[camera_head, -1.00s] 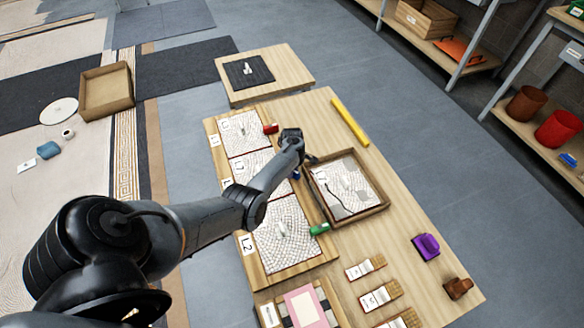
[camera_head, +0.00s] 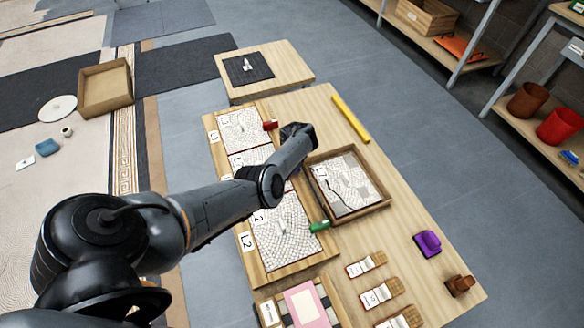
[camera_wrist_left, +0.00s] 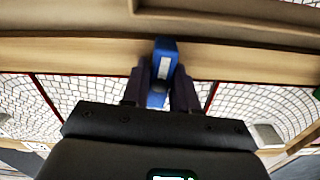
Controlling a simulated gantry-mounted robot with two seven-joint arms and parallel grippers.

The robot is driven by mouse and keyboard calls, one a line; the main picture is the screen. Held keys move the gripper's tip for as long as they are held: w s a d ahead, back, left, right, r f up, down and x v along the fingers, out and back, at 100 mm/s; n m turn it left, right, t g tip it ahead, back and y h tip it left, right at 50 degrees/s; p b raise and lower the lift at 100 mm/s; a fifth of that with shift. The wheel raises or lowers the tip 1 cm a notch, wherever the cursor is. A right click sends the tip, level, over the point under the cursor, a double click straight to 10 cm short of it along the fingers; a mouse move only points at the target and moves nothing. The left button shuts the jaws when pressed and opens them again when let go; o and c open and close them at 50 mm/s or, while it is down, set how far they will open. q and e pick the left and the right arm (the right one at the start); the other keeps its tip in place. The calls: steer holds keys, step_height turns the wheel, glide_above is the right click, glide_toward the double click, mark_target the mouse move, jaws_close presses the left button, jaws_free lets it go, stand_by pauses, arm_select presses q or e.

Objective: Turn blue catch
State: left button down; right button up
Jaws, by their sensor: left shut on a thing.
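The blue catch (camera_wrist_left: 165,50) shows in the left wrist view, between the two dark fingers of my left gripper (camera_wrist_left: 161,88). The fingers are closed on its sides. The catch sits at the wooden frame edge beside the white mosaic panels. In the head view my left wrist (camera_head: 298,136) is over the middle of the panel rack (camera_head: 251,266), and it hides the catch and the fingertips. A red catch (camera_head: 270,125) and a green catch (camera_head: 320,226) sit on the rack's right edge. My right gripper is not in view.
A framed mosaic tray (camera_head: 376,211) lies just right of the rack. A yellow bar (camera_head: 350,119), a purple object (camera_head: 427,244), a brown object (camera_head: 459,285) and several labelled brushes (camera_head: 367,264) lie on the table. The table's right side has bare wood.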

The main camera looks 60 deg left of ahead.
arm_select(q)
steer(key=shift+n, duration=0.6)
steer(key=c, duration=1)
jaws_free()
steer(key=shift+o, duration=0.2)
steer(key=shift+r, duration=0.5)
step_height(320, 180, up, 10)
steer(key=p, duration=0.5)
steer(key=shift+f, duration=0.15)
